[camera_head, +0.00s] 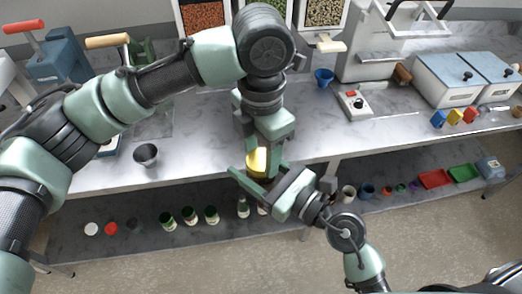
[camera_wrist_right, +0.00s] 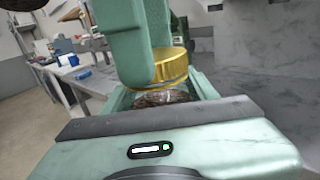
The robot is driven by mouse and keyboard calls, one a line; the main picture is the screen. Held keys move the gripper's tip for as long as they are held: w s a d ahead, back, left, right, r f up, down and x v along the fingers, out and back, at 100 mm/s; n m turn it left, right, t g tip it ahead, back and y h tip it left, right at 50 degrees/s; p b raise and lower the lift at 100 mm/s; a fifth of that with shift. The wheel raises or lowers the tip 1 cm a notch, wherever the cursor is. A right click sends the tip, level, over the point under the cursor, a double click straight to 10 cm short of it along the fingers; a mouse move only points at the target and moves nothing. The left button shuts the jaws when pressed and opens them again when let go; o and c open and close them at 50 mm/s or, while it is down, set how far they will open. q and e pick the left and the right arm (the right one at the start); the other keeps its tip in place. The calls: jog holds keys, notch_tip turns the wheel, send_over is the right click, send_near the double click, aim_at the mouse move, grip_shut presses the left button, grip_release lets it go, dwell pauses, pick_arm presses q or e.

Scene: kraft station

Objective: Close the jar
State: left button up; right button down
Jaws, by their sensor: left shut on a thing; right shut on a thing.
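A gold lid (camera_wrist_right: 171,66) sits right over the mouth of a glass jar (camera_wrist_right: 160,98) with dark contents in the right wrist view. I cannot tell whether the lid is seated on the rim or just above it. My left gripper (camera_head: 262,152) comes down from above and is shut on the lid; its green finger covers the lid's left side in the wrist view. My right gripper (camera_head: 258,176) comes from the lower right and is shut on the jar body. In the head view the yellow lid (camera_head: 256,161) shows between the grippers, and the jar is mostly hidden.
Both grippers are in front of the marble counter's edge (camera_head: 200,177). A metal cup (camera_head: 146,154) and a small device with a red button (camera_head: 355,104) stand on the counter. Several small jars (camera_head: 190,217) and coloured trays (camera_head: 435,179) stand on the lower shelf.

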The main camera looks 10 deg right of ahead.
pick_arm(q)
jog(key=shift+w+m, duration=0.1)
jog(key=shift+m, duration=0.7)
jog(key=o, duration=1.3)
jog(key=shift+r, duration=2.3)
jog(key=shift+c, duration=0.4)
